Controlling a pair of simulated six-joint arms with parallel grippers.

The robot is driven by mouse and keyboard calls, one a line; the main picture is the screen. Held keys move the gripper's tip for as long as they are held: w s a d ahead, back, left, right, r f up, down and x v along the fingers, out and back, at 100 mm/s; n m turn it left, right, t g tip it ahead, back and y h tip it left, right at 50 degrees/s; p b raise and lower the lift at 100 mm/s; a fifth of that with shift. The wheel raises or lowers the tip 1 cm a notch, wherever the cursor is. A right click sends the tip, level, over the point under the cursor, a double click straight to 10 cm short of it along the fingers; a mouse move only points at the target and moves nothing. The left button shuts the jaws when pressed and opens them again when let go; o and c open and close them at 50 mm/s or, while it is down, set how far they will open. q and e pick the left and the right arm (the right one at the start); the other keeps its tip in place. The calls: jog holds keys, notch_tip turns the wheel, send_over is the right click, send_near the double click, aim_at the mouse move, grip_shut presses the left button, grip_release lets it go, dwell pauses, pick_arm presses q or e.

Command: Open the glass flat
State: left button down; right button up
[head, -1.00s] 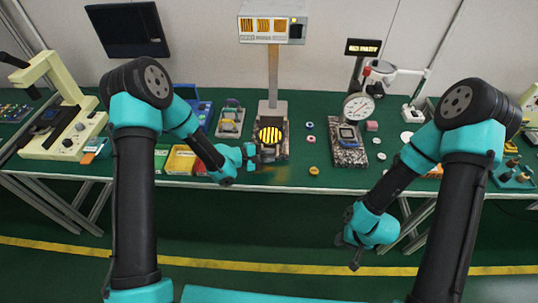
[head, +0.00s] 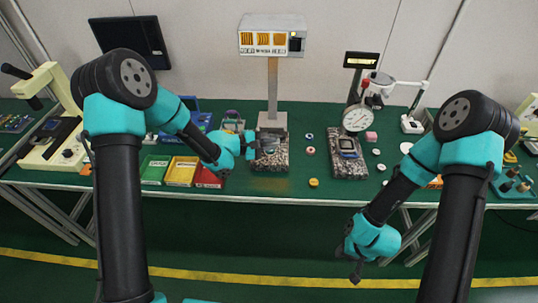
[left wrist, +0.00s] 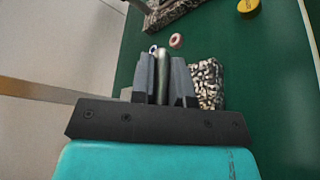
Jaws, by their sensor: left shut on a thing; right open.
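My left gripper (head: 251,146) is at the lamp stand, over the left side of a speckled granite block (head: 271,161). In the left wrist view it is shut on a thin grey piece (left wrist: 163,72), seen edge-on between the fingers. This appears to be the glass flat, though its face is hidden there. In the head view a dull grey shape (head: 272,143) shows above the block, with no striped disc face. The block also shows beside the fingers in the wrist view (left wrist: 208,82). My right gripper (head: 356,272) is open and empty, low in front of the table.
A lamp box (head: 272,36) with orange striped panels stands on a post behind the block. Yellow (head: 181,171) and red trays (head: 208,179) lie left. A yellow disc (head: 314,183) lies near the front edge.

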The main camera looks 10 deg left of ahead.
pick_arm(q)
jog(key=shift+w+a+r, duration=0.15)
jog(key=shift+w+r, duration=0.7)
jog(key=shift+r, duration=0.25)
jog(key=c, duration=1.1)
grip_release()
jog(key=shift+s, duration=0.1)
jog(key=v, duration=1.7)
jog(key=shift+s+a+r, duration=0.1)
jog(key=shift+a, duration=0.05)
